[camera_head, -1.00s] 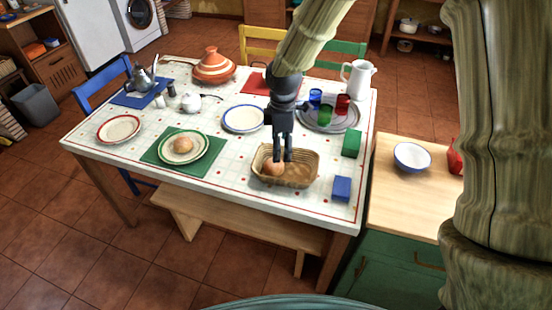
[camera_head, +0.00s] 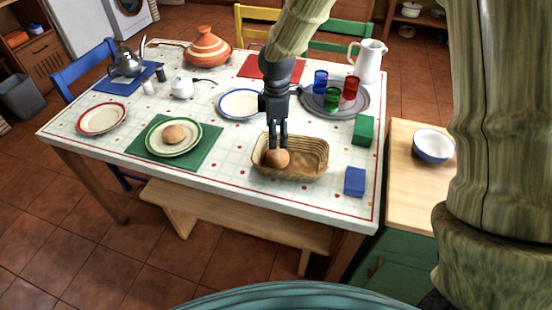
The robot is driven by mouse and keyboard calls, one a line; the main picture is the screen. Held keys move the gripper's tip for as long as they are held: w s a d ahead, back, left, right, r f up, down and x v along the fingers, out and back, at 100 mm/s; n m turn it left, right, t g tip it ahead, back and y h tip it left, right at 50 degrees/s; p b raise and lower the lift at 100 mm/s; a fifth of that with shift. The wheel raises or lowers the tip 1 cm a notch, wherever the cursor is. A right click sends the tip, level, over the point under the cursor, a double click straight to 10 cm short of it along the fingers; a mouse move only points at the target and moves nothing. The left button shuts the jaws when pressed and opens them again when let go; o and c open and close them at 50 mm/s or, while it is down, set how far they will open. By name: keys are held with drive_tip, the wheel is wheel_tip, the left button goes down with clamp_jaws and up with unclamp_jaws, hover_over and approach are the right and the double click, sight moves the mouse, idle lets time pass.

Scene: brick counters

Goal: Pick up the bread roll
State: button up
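A round brown bread roll (camera_head: 276,159) sits at the left end of a wicker basket (camera_head: 316,162) near the table's front edge. A second round roll (camera_head: 174,134) lies on a green-rimmed plate (camera_head: 158,148) on a green mat. My gripper (camera_head: 278,146) points down over the basket, with its fingertips at the top of the roll there. A narrow gap shows between the two dark fingers, but their opening around the roll is unclear. I cannot tell whether they touch or hold it.
A blue block (camera_head: 354,182) and a green block (camera_head: 363,130) stand right of the basket. A tray (camera_head: 318,108) with coloured glasses and a white pitcher (camera_head: 369,62) are behind. A blue-rimmed plate (camera_head: 239,104) lies behind left.

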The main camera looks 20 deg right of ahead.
sight(277, 152)
wheel_tip(277, 152, down, 4)
drive_tip(key=shift+d, duration=0.15)
drive_tip(key=shift+f+p, duration=0.75)
drive_tip(key=shift+f, duration=2.45)
drive_tip(key=c, duration=0.5)
